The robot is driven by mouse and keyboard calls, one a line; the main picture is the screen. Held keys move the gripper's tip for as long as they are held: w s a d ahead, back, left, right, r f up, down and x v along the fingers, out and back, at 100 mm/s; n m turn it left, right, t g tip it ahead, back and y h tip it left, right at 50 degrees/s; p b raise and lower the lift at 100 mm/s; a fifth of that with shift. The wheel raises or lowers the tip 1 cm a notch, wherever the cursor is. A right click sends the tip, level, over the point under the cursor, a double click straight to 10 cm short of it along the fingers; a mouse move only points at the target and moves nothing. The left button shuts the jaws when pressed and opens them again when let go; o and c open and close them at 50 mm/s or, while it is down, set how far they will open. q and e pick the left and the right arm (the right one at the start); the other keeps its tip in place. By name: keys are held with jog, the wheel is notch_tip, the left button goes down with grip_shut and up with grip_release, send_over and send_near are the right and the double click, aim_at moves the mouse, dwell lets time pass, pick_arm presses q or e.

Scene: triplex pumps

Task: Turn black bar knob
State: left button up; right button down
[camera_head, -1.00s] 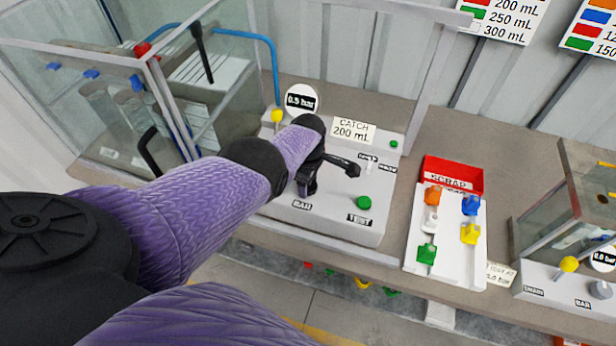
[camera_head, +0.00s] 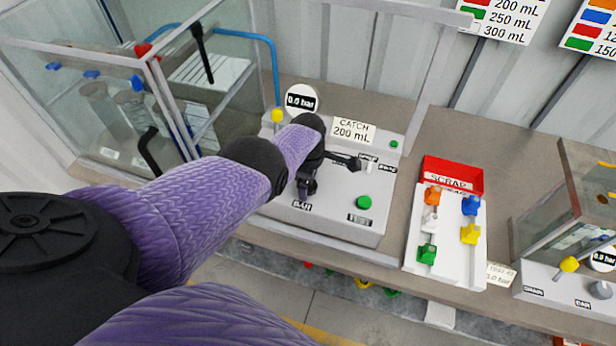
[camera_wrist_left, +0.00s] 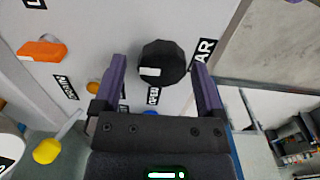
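The black bar knob (camera_wrist_left: 162,62) is a faceted black knob with a white mark, seen in the left wrist view beside a label ending in "AR". My left gripper (camera_wrist_left: 159,66) is open, with one purple finger on each side of the knob. A small gap shows between the knob and each finger, so I see no clear grip. In the head view my left gripper (camera_head: 309,187) is over the "BAR" label on the grey control panel (camera_head: 335,221) and hides the knob. The round gauge (camera_head: 301,100) reads about 0.0 bar. My right gripper is not in view.
A yellow knob (camera_head: 277,115), a green button (camera_head: 364,202) and a small switch (camera_head: 369,168) are on the panel near my gripper. A glass enclosure (camera_head: 110,100) stands left. A white tray of coloured pieces (camera_head: 446,258) and red scrap bin (camera_head: 454,176) lie right.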

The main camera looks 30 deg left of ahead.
pick_arm(q)
jog(key=shift+r+p, duration=0.3)
jog(key=shift+p, duration=0.05)
notch_tip(320, 180, up, 9)
jog(key=p, duration=0.8)
jog(key=shift+r, duration=0.1)
